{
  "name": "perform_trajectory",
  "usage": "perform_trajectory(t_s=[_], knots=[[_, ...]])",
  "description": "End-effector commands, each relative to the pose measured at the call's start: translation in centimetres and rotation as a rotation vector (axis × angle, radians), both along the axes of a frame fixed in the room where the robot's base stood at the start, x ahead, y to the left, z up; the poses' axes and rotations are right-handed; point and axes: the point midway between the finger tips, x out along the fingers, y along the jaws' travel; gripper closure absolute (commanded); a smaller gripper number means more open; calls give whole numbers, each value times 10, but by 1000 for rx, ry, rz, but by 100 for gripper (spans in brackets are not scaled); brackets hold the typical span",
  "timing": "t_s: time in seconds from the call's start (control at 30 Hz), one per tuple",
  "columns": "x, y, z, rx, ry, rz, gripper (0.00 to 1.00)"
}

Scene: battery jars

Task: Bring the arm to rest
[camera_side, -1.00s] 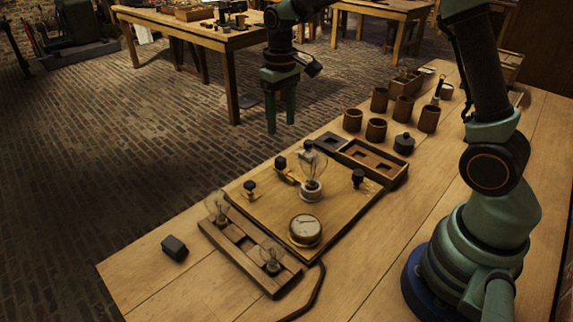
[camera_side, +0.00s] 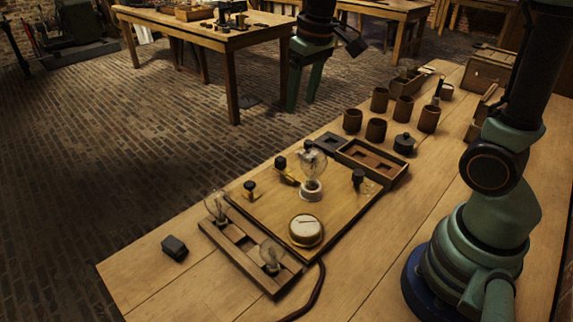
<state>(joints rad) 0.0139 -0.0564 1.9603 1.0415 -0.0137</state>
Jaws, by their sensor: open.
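My gripper (camera_side: 302,104) is near the top middle of the side view, pointing down. Its two green fingers are apart with nothing between them. It appears well above the workbench (camera_side: 385,250) and clear of everything on it. My arm rises from a blue and green base at the right, and its upper links run out of the top of the picture.
A wooden board (camera_side: 265,222) carries a bulb (camera_side: 312,168) and a round gauge (camera_side: 305,231). A tray with two bulbs (camera_side: 240,246) lies in front, a black block (camera_side: 174,248) at left. Several brown jars (camera_side: 376,130) and a wooden box (camera_side: 488,69) stand farther back.

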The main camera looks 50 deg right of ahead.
Motion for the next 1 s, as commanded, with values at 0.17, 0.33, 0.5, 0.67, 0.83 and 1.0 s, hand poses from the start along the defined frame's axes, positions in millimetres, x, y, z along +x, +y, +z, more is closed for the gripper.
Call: perform_trajectory(t_s=[0.17, 0.33, 0.5, 0.67, 0.83, 1.0], knots=[[-38, 2, 17, 0, -107, 0, 40], [-69, 4, 21, 1, -198, 1, 40], [-90, 5, 17, 2, -264, 1, 40], [-99, 5, 14, 3, -294, 0, 40], [-100, 5, 13, 3, -296, 0, 40], [-100, 5, 13, 3, -296, 0, 40]])
